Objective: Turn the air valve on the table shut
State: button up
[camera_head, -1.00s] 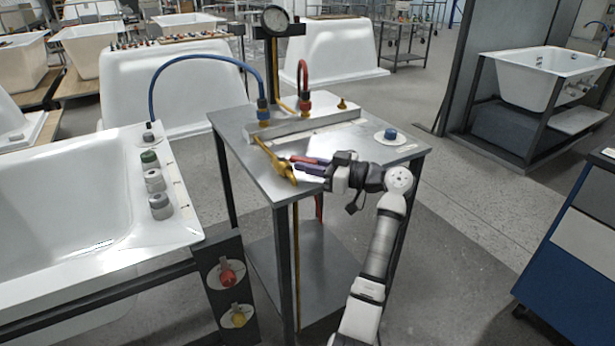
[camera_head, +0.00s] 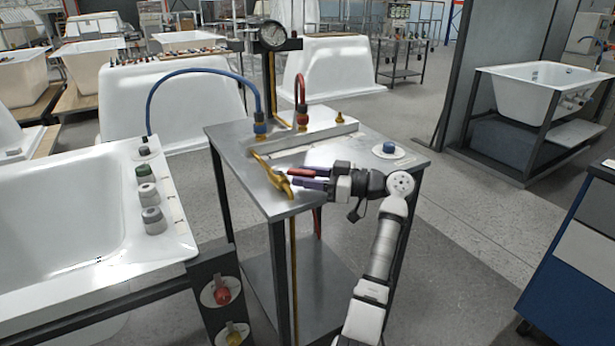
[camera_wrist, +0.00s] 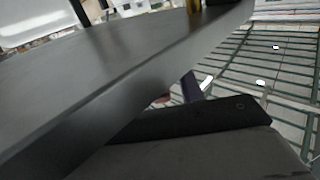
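The yellow air valve (camera_head: 275,178) lies at the front left of the metal table (camera_head: 232,162), its brassy body and lever running diagonally towards the table's front edge. My gripper (camera_head: 289,177) comes in from the right, with a red and a purple finger pointing left. Its fingertips are right beside the valve's front end; whether they touch it is unclear. The fingers look close together with at most a narrow gap, and I cannot tell if anything is between them. In the wrist view a large dark grey surface hides most of the fingers; part of the purple finger (camera_wrist: 191,88) shows.
A pressure gauge (camera_head: 273,34) stands on a post at the table's back. A blue knob (camera_head: 389,147) sits at the right. A white bathtub (camera_head: 60,205) stands close at left.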

jog(key=b+v, duration=0.1)
jog(key=v, duration=1.2)
jog(key=shift+d+b, duration=0.35)
jog(key=shift+d, duration=0.05)
jog(key=shift+s, duration=0.1)
